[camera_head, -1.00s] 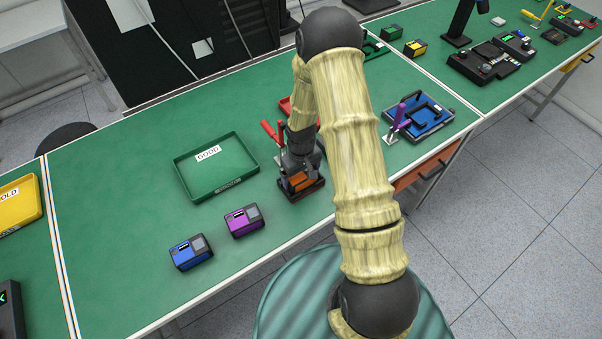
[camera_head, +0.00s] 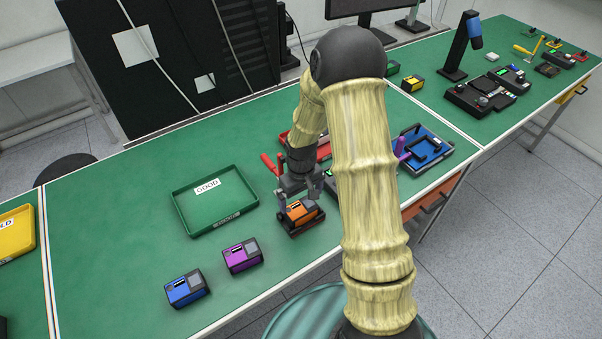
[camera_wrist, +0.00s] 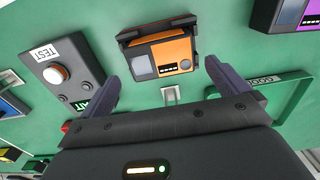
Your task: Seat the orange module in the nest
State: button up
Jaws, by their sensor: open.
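The orange module (camera_head: 301,212) has a grey panel and a dark strip on its top. It sits in the dark nest (camera_head: 308,229) near the table's front edge. In the wrist view, the module (camera_wrist: 178,50) has the nest's black rim (camera_wrist: 150,29) along its far side. I cannot tell whether it is fully down. My gripper (camera_head: 299,198) is open just above the module. In the wrist view, my gripper's fingers (camera_wrist: 162,64) stand apart to either side of the module's near edge, with nothing between them.
A red-handled clamp (camera_head: 270,164) stands by the nest. The green GOOD tray (camera_head: 183,216) is to the left. A purple module (camera_head: 242,256) and a blue module (camera_head: 186,287) lie at front left. A TEST box (camera_wrist: 62,68) with a white button is beside the nest.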

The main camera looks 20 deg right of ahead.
aim_at(301, 208)
notch_tip(301, 208, up, 11)
jog(key=b, duration=0.1)
dwell(0.3)
dwell(0.8)
jog(key=s+r+m+t, duration=0.2)
jog(key=s+r+m, duration=0.1)
jog(key=s, duration=1.1)
jog(key=shift+s+r+m+t, duration=0.15)
jog(key=shift+r+m+t, duration=0.15)
jog(key=shift+r, duration=0.25)
